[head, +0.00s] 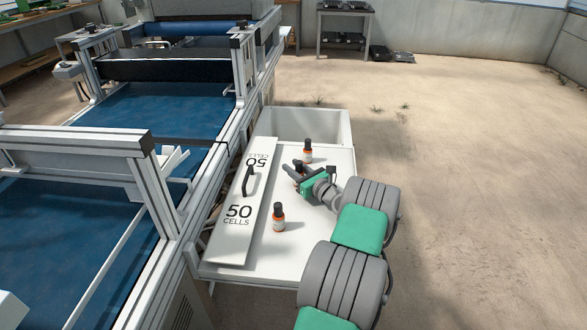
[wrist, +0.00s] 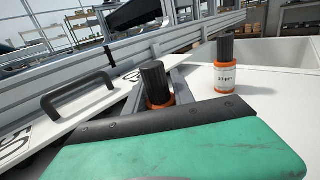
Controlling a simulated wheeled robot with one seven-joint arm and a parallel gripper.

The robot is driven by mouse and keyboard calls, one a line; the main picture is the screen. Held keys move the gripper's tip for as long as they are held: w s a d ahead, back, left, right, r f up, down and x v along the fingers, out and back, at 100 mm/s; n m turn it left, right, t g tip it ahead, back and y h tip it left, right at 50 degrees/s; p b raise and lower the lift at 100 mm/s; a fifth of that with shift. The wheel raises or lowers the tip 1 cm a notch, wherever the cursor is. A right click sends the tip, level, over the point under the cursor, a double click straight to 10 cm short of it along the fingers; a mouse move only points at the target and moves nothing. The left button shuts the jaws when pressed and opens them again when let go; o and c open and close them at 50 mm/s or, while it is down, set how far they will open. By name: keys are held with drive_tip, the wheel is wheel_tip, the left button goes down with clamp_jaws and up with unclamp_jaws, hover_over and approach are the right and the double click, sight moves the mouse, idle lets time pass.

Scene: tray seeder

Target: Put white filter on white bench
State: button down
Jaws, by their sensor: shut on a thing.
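My gripper (head: 297,170) is low over the white bench (head: 310,248), shut on a filter with a black top and orange body; the wrist view shows this filter (wrist: 155,84) between the fingers. Its lower part is hidden, so I cannot tell whether it touches the bench or has a white band. A second filter (head: 308,151), black and orange with a white label, stands upright just behind my gripper; it also shows at the right in the wrist view (wrist: 226,70). A third similar filter (head: 278,217) stands upright on the bench nearer the front.
A white panel (head: 231,222) marked "50 CELLS", with a black handle (head: 248,180), lies along the bench's left side. A white bin (head: 335,131) is at the bench's back. The seeder with blue belts (head: 180,112) is on the left. Bench space right of the third filter is clear.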

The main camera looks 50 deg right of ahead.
drive_tip(key=c, duration=1.1)
unclamp_jaws()
drive_tip(key=shift+o, duration=0.2)
drive_tip(key=shift+r, duration=0.15)
drive_tip(key=s, duration=0.3)
drive_tip(key=s+a, duration=0.1)
drive_tip(key=s, duration=0.7)
drive_tip(key=shift+s+a+f+b, duration=0.15)
drive_tip(key=shift+s+f+b, duration=0.05)
drive_tip(key=shift+b, duration=0.15)
drive_tip(key=shift+s+r, duration=0.15)
drive_tip(key=shift+s, duration=0.1)
